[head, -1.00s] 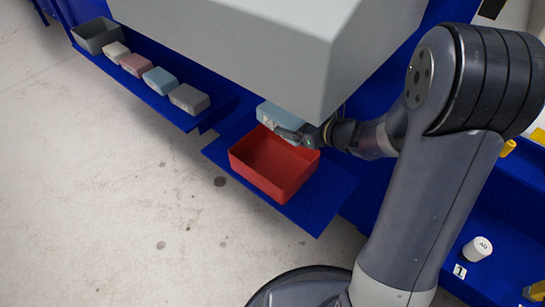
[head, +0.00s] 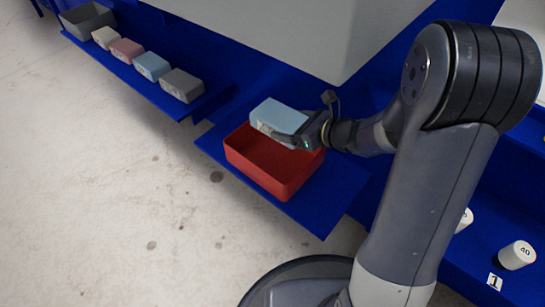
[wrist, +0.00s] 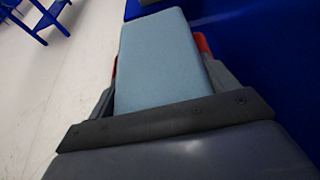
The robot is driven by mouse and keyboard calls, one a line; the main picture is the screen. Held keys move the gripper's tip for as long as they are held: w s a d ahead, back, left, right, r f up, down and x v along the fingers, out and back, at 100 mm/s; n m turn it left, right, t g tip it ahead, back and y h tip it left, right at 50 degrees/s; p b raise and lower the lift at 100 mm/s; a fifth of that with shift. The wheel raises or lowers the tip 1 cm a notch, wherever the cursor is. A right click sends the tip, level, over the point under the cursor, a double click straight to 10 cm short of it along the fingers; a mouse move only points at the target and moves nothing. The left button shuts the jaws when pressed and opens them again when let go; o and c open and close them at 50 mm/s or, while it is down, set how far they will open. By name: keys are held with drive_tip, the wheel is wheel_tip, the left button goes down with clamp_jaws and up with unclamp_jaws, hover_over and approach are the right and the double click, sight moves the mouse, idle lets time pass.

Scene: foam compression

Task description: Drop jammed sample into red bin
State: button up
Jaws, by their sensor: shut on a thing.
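A light blue foam block (head: 277,115) is held in my gripper (head: 296,136), which is shut on it. In the head view the block is above the far part of the red bin (head: 258,165). The bin stands on a blue shelf, and the part of its inside that shows is empty. In the wrist view the blue block (wrist: 163,62) fills the middle between the two fingers, and bits of red show at both sides behind them. The bin's far right corner is hidden by the block and gripper.
A blue shelf at upper left holds a grey open bin (head: 88,20) and several blocks: white (head: 106,38), pink (head: 126,50), blue (head: 152,66) and grey (head: 181,85). A large grey machine housing (head: 290,30) overhangs behind. White cylinders (head: 517,255) stand at lower right.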

drive_tip(key=shift+f, duration=0.25)
drive_tip(key=o, duration=0.9)
drive_tip(key=shift+d, duration=0.1)
drive_tip(key=shift+p+v, duration=2.05)
drive_tip(key=shift+v, duration=3.3)
drive_tip(key=shift+f, duration=0.1)
drive_tip(key=b+x, duration=0.4)
drive_tip(key=x, duration=0.6)
drive_tip(key=shift+f, duration=0.15)
drive_tip(key=r+p, duration=0.2)
drive_tip(key=r, duration=0.1)
drive_tip(key=shift+w+a+r+p, duration=0.15)
drive_tip(key=shift+w+a+p, duration=0.05)
drive_tip(key=shift+a+p, duration=0.15)
drive_tip(key=shift+r+p, duration=0.7)
drive_tip(key=shift+r, duration=0.25)
